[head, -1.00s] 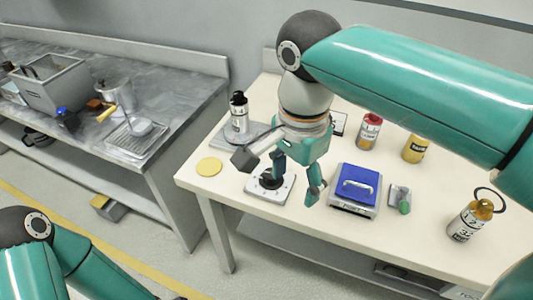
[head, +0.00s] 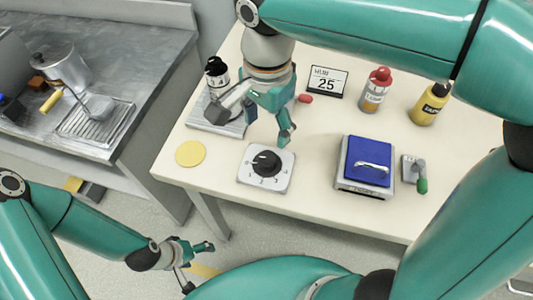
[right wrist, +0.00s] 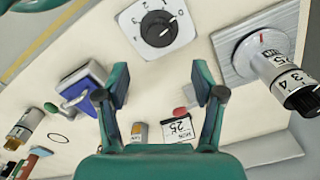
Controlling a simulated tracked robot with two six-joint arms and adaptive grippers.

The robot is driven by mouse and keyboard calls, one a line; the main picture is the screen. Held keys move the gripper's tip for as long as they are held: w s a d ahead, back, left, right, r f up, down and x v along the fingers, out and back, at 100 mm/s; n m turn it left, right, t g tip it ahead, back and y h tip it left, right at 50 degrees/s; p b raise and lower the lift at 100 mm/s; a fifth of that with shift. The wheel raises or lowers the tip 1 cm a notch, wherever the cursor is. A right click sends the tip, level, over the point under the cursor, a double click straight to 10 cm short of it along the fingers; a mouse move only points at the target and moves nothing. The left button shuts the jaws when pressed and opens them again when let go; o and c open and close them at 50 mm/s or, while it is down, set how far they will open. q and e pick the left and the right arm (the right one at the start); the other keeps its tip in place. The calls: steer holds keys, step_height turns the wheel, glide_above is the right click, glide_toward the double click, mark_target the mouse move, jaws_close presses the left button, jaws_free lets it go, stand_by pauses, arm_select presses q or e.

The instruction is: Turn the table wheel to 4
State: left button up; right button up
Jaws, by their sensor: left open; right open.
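A black round knob (head: 266,162) sits on a square white plate marked with numbers, near the table's front edge; it also shows in the right wrist view (right wrist: 158,30). A black-topped white cylinder (head: 217,75) with numbers, 3 and 4 among them, stands on a grey plate (head: 222,123); the right wrist view shows it too (right wrist: 285,78). I cannot tell which is the table wheel. My right gripper (head: 268,119) is open and empty, above and behind the knob, touching neither; its fingers also show in the right wrist view (right wrist: 161,84). My left gripper (head: 199,265) is open, low in front of the table.
A yellow disc (head: 190,153) lies left of the knob. A blue-topped box with a handle (head: 369,162) and a small green-handled lever (head: 421,178) stand right. A calendar card (head: 324,82), red-capped bottle (head: 376,90) and yellow bottle (head: 429,104) stand behind. A metal counter (head: 140,40) is left.

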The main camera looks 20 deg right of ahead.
mark_target(267, 157)
step_height(267, 157, down, 11)
steer(key=shift+s+r+b, duration=0.1)
steer(key=shift+r+b, duration=0.1)
steer(key=shift+b, duration=0.65)
steer(key=c, duration=1.1)
steer(key=shift+c, duration=0.2)
